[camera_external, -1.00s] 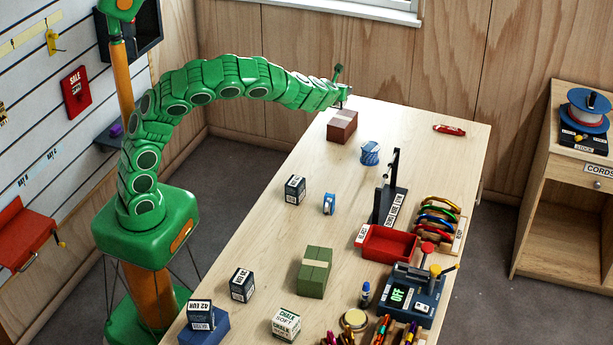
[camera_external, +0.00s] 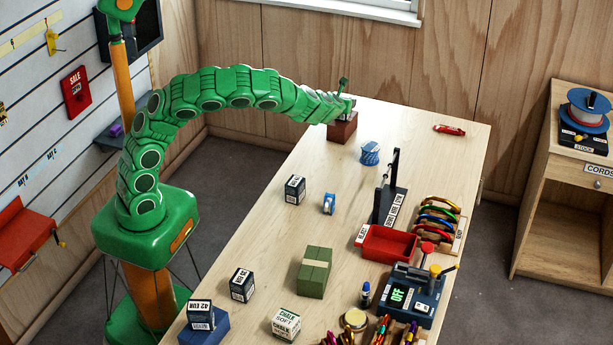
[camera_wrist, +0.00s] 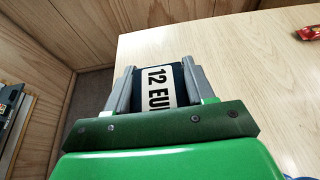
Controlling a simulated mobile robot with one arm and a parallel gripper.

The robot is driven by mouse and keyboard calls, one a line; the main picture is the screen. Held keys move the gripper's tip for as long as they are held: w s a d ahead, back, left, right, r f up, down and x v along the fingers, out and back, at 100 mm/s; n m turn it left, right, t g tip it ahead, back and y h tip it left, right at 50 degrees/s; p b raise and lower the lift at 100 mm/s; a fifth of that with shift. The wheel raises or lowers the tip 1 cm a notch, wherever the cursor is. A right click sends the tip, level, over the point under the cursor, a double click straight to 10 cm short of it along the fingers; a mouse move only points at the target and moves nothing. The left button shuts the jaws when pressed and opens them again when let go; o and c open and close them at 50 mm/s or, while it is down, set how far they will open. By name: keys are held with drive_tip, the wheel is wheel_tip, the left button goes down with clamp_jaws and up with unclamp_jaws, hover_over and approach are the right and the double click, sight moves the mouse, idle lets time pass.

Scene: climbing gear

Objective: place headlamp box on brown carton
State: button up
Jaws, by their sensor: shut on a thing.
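My gripper (camera_external: 345,106) is at the far end of the table, directly above the brown carton (camera_external: 342,132), and hides much of its top. In the wrist view, my gripper (camera_wrist: 161,88) is shut on a small dark box with a white "12 EUR" label (camera_wrist: 158,86), which I take to be the headlamp box. One grey finger lies on each side of it. In the external view the box is mostly hidden by the gripper, and I cannot tell whether it touches the carton. The carton does not show clearly in the wrist view.
A blue roll (camera_external: 370,153), a dark labelled box (camera_external: 295,189) and a blue tape dispenser (camera_external: 329,203) stand nearer on the table. A red packaged item (camera_external: 449,130) lies at the far right. A dark upright stand (camera_external: 389,190) and red tray (camera_external: 387,243) are farther forward.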

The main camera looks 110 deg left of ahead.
drive_tip(key=o, duration=1.1)
drive_tip(key=shift+f, duration=0.1)
drive_tip(key=shift+d+r, duration=0.3)
drive_tip(key=shift+v, duration=5.65)
